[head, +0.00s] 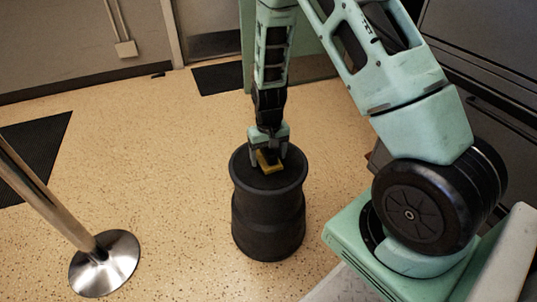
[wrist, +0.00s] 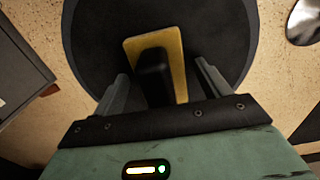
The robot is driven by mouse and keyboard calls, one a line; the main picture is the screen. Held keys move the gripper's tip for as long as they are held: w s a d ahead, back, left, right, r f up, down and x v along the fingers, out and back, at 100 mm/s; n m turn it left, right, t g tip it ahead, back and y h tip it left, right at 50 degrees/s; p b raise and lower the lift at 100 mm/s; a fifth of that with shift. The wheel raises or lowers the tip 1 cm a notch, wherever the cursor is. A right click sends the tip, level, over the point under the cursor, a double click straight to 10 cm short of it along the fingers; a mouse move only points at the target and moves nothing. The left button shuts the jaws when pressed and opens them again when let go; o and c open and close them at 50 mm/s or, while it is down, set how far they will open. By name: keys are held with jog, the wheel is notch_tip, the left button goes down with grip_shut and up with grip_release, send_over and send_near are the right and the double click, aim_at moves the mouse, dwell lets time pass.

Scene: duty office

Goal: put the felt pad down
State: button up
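The felt pad (head: 270,167) is a yellow rectangle with a black raised block on it. It appears to lie on the round black top of a drum-shaped stand (head: 268,222). In the wrist view the pad (wrist: 178,50) is slightly tilted in the picture, well inside the edge of the black top (wrist: 225,30). My gripper (head: 267,158) points down over the pad. In the wrist view its fingers (wrist: 161,70) are apart, on either side of the black block, with a visible gap on each side. The block hides part of the pad.
A metal post with a round shiny base (head: 105,262) stands on the floor at the left. Dark mats (head: 218,78) lie at the back and far left. Dark cabinets (head: 480,60) are at the right. The speckled floor around the stand's left side is clear.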

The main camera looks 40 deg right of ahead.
notch_tip(320, 180, up, 12)
jog(key=p, duration=0.5)
jog(key=shift+r+p, duration=0.1)
jog(key=shift+p, duration=0.25)
jog(key=s+a+r+n, duration=0.2)
jog(key=s+a+r, duration=0.25)
jog(key=a, duration=0.25)
jog(key=s+a+r+n+y, duration=0.1)
jog(key=s+a+r+n, duration=0.3)
jog(key=a, duration=0.4)
jog(key=s+a+r+n, duration=0.1)
jog(key=s+a+r, duration=0.3)
jog(key=s+a, duration=0.25)
jog(key=s+a+r+n, duration=0.2)
jog(key=s+r+n, duration=0.1)
jog(key=s, duration=0.6)
jog(key=shift+a+n, duration=0.4)
notch_tip(320, 180, up, 32)
jog(key=p, duration=3.2)
